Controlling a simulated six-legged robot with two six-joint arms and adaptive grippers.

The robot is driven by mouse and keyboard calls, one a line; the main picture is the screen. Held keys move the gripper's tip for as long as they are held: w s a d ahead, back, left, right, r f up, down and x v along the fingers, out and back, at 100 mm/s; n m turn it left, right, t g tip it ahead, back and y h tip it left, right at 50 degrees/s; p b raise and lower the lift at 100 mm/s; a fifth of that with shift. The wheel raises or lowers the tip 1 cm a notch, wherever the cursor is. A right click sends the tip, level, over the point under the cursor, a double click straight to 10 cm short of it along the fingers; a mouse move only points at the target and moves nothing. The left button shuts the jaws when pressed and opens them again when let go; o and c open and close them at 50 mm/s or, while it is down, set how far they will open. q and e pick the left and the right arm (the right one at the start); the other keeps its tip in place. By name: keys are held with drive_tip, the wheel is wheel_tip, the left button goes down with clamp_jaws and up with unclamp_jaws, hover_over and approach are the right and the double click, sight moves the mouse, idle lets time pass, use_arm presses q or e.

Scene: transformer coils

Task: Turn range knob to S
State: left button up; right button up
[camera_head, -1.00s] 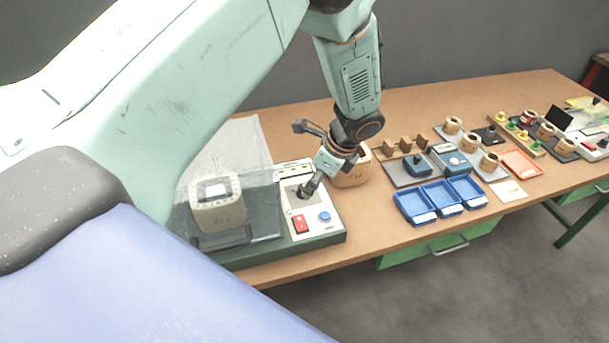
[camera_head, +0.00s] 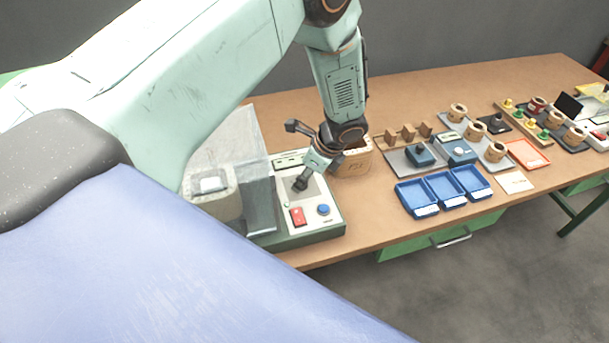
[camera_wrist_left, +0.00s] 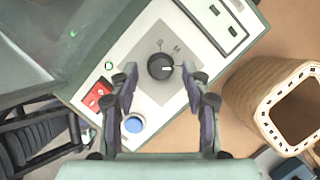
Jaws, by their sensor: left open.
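The range knob (camera_wrist_left: 160,66) is a round black dial with a white pointer mark on a grey panel patch. In the left wrist view its mark points right, away from the printed S (camera_wrist_left: 160,42) and below the M (camera_wrist_left: 177,49). My left gripper (camera_wrist_left: 162,76) is open, with one finger on each side of the knob; I cannot tell whether either touches it. My right gripper is not in view.
The panel carries a red switch (camera_head: 297,216) and a blue button (camera_head: 323,209). A wooden coil (camera_head: 353,165) stands close behind the gripper. Blue trays (camera_head: 444,190) lie to the right.

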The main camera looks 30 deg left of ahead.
use_arm(q)
drive_tip(key=shift+a+f, duration=0.5)
drive_tip(key=shift+d, duration=0.1)
drive_tip(key=shift+d, duration=0.1)
drive_tip(key=shift+c, duration=0.2)
drive_tip(key=shift+c, duration=0.8)
drive_tip(key=c, duration=0.6)
clamp_jaws()
